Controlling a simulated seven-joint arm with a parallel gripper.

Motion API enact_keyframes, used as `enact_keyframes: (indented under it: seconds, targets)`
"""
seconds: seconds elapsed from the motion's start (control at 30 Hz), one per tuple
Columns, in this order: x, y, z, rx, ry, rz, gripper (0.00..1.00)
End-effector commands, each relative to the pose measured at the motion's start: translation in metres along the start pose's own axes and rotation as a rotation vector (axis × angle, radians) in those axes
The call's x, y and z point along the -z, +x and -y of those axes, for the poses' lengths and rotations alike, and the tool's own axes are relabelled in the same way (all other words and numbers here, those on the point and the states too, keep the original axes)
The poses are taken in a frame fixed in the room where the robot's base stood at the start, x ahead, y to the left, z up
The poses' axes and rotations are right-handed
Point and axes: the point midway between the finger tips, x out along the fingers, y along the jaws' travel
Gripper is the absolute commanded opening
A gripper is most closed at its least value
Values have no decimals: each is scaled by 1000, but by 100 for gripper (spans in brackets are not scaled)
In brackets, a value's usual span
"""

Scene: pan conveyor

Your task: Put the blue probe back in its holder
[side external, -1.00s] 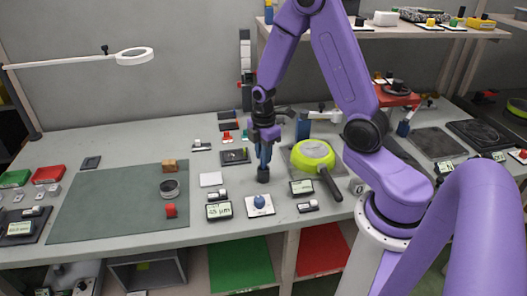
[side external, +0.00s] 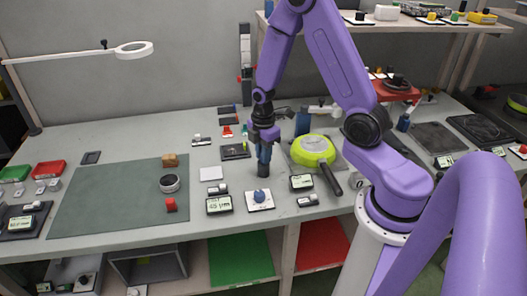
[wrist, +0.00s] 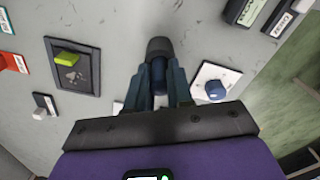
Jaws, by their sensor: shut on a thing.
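My gripper (side external: 264,155) points down over the middle of the table. Its fingers, also seen in the wrist view (wrist: 160,82), are shut on the dark blue probe (wrist: 159,68). A black round piece (side external: 263,170) surrounds or forms the far end of the probe, and it also shows in the wrist view (wrist: 160,47). I cannot tell whether this piece is the holder or part of the probe, or whether it touches the table. The probe is mostly hidden between the fingers in the side view.
A blue knob on a white plate (side external: 248,204) lies just in front of my gripper. A µm display (side external: 219,205) is left of it. A lime-rimmed pan (side external: 314,147) is to the right. A dark tray (side external: 235,152) lies behind left. The green mat (side external: 110,205) has free room.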

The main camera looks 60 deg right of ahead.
Motion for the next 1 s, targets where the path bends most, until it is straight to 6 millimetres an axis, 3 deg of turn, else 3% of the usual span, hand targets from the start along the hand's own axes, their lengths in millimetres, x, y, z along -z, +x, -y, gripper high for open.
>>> enact_keyframes:
  seconds: [0.27, 0.3, 0.37, 0.4, 0.77, 1.0]
  targets:
    - [0, 6, 0, 1, 0, 0, 0]
    - [0, 6, 0, 0, 0, 0, 28]
    - [0, 6, 0, 0, 0, 0, 47]
    - [0, 6, 0, 0, 0, 0, 51]
    - [0, 2, 0, -2, 0, -1, 51]
    - [0, -24, -1, -5, 0, -1, 51]
